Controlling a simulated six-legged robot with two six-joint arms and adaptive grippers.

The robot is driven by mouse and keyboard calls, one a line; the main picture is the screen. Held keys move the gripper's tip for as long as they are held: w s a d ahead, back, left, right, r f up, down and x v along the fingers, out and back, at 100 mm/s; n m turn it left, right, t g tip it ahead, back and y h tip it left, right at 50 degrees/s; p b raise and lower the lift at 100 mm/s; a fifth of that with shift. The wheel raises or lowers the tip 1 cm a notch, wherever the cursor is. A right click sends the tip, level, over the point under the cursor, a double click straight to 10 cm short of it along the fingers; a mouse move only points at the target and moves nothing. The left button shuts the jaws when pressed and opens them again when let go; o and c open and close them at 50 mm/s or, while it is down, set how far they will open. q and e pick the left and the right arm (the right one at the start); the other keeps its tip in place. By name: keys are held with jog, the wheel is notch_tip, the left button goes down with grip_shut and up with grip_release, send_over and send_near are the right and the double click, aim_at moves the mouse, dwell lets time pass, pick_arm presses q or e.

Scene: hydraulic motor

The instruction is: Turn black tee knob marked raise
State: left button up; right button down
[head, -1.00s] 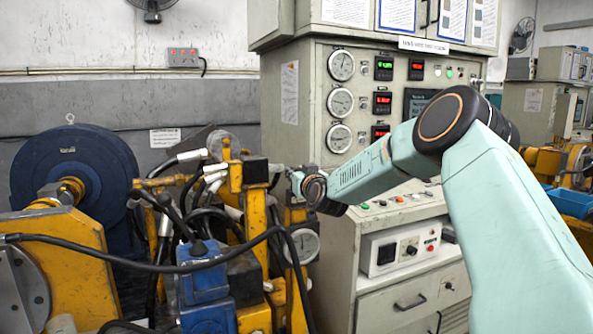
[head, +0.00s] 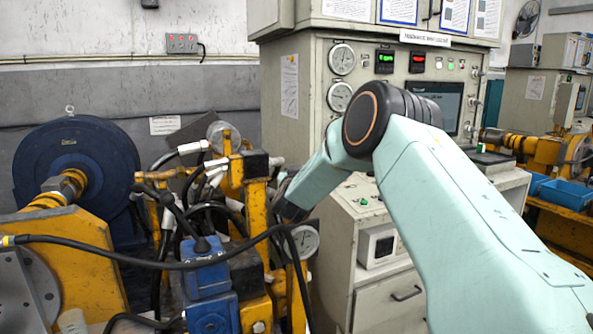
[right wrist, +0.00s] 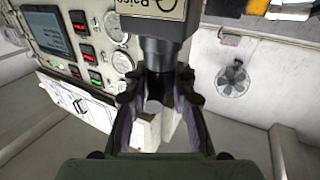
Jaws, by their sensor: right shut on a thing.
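The black tee knob (right wrist: 156,52) shows in the right wrist view, on a post below a label plate (right wrist: 150,8) whose upside-down lettering appears to read "Raise". My right gripper (right wrist: 158,86) is shut on the knob, with one finger on each side of it. The knob's crossbar is partly hidden between the fingers. In the head view my right arm reaches down to the yellow hydraulic stand (head: 256,190); the knob and the fingers are hidden there. My left gripper is not in view.
A control cabinet (head: 290,60) with gauges and displays stands behind my arm. Black hoses (head: 150,264) cross in front of the stand. A blue block (head: 206,275) and a blue motor wheel (head: 75,165) are at the left. A wall fan (right wrist: 233,78) shows in the wrist view.

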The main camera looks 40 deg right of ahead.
jog(key=shift+r, duration=0.1)
jog(key=c, duration=1.1)
grip_release()
jog(key=shift+o, duration=0.2)
jog(key=shift+a, duration=0.1)
jog(key=v, duration=1.2)
